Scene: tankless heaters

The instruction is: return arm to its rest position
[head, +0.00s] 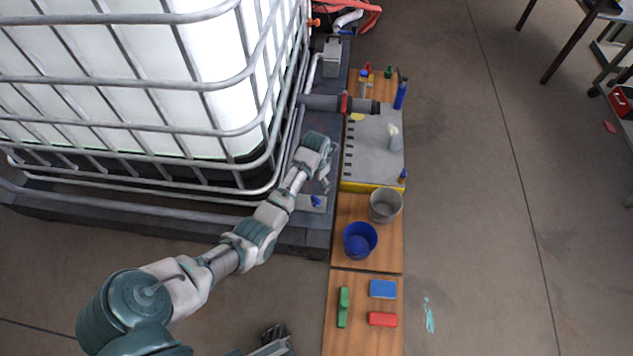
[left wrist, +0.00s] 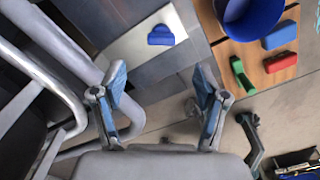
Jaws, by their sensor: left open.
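My left arm reaches up from the lower left in the head view, beside the caged white tank (head: 215,85). Its gripper (head: 328,172) is at the dark platform's edge, just left of the grey tray. In the left wrist view the two blue-padded fingers (left wrist: 160,88) stand wide apart with nothing between them. A small blue piece (left wrist: 160,36) on a light plate lies beyond the fingers; it also shows in the head view (head: 316,202) below the gripper. A dark gripper, apparently my right one (head: 275,333), shows at the bottom edge; its opening is unclear.
Metal cage bars (head: 130,130) stand close left of the arm. A grey pipe (head: 335,104) crosses above the gripper. Right of it are a grey tray (head: 365,165), grey bucket (head: 385,206), blue bucket (head: 360,240), and green (head: 343,308), blue (head: 383,289) and red (head: 382,320) items. Floor at right is mostly clear.

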